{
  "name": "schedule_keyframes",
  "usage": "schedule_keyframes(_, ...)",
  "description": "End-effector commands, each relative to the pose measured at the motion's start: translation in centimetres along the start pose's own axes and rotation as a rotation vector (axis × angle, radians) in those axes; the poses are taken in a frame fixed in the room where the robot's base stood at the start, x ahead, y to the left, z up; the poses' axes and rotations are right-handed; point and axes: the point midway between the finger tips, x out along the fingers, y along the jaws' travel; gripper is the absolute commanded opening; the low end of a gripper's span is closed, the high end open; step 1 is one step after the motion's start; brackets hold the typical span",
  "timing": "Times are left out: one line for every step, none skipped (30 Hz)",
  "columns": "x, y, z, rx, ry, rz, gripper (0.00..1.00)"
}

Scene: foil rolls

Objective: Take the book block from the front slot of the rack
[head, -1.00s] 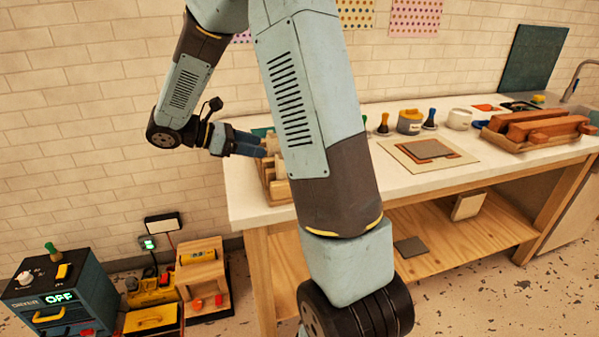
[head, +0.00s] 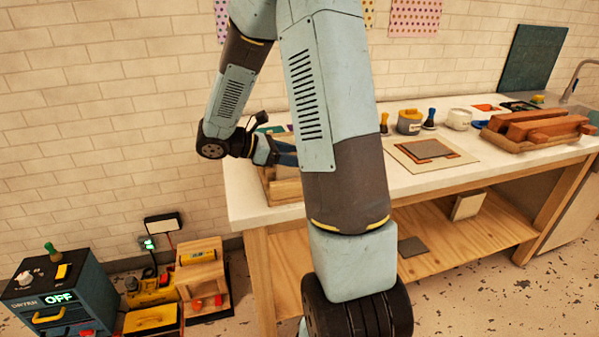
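The wooden rack (head: 284,189) stands at the left end of the white workbench, and its right part is hidden behind my arm. My gripper (head: 287,155) is over the rack, pointing right. Its blue fingers run behind my own arm, so the fingertips and any gap between them are hidden. I cannot make out the book block or the front slot; my arm covers that area. Whether the gripper touches or holds anything cannot be seen.

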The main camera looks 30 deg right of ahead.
Motion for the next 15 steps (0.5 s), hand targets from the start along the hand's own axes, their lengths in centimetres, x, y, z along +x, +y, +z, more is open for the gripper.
schedule_keyframes(0.26, -0.02, 0.01, 0.000, 0.000, -0.001, 0.62)
schedule_keyframes(0.33, -0.02, 0.00, 0.000, 0.000, 0.000, 0.62)
schedule_keyframes(0.39, -0.01, 0.00, 0.000, 0.000, 0.000, 0.62)
schedule_keyframes(0.40, -0.01, -0.01, 0.000, 0.000, 0.001, 0.62)
schedule_keyframes(0.39, -0.01, -0.01, 0.000, 0.000, 0.001, 0.62)
schedule_keyframes(0.38, 0.00, -0.01, 0.000, 0.000, 0.001, 0.62)
schedule_keyframes(0.37, 0.00, -0.01, 0.000, 0.000, 0.001, 0.62)
schedule_keyframes(0.37, 0.00, -0.01, 0.000, 0.000, 0.001, 0.62)
schedule_keyframes(0.36, 0.00, -0.01, 0.000, 0.000, 0.001, 0.61)
schedule_keyframes(0.36, 0.00, -0.02, 0.000, 0.000, 0.001, 0.58)
schedule_keyframes(0.36, 0.00, -0.02, 0.000, 0.000, 0.001, 0.55)
schedule_keyframes(0.35, 0.00, -0.02, 0.000, 0.000, 0.001, 0.51)
schedule_keyframes(0.35, 0.00, -0.02, 0.000, 0.000, 0.001, 0.48)
schedule_keyframes(0.35, 0.00, -0.02, 0.000, 0.000, 0.001, 0.45)
schedule_keyframes(0.34, 0.00, -0.02, 0.000, 0.000, 0.001, 0.42)
